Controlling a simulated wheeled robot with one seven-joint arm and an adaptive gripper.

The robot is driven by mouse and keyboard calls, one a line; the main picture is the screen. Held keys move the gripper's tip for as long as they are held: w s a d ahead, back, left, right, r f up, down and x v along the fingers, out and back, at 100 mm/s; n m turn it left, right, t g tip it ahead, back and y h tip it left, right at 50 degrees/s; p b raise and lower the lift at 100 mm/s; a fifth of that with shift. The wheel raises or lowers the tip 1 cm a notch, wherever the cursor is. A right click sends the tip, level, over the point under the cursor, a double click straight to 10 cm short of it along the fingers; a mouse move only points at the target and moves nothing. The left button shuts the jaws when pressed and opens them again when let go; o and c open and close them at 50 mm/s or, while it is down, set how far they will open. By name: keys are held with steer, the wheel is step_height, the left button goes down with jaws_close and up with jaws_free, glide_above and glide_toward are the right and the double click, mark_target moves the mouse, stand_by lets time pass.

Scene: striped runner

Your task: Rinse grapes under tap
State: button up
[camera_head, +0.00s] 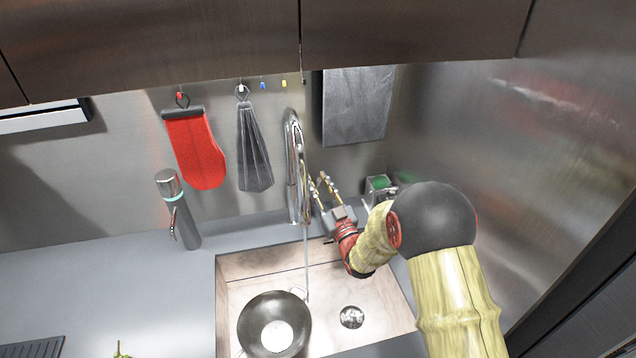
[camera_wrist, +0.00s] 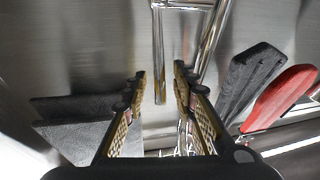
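The chrome tap (camera_head: 294,165) rises behind the sink (camera_head: 232,285). A thin pale line (camera_head: 306,262) drops from it into the basin and looks like running water. My gripper (camera_head: 319,180) is beside the tap, on its right, with its fingers apart. In the wrist view my gripper (camera_wrist: 160,72) is open, and a thin metal rod of the tap (camera_wrist: 158,55) shows between the fingertips; I cannot tell whether they touch. A small green thing (camera_head: 121,353), perhaps the grapes, is mostly cut off at the bottom edge of the head view.
A dark pan (camera_head: 258,335) with a pale centre sits in the sink, left of the drain (camera_head: 352,317). A dispenser (camera_head: 185,222) stands left of the tap. A red mitt (camera_head: 197,152) and grey cloth (camera_head: 254,150) hang behind. The left counter (camera_head: 110,275) is largely clear.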

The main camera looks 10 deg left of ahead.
steer(key=v, duration=1.2)
steer(key=shift+w+a, duration=0.1)
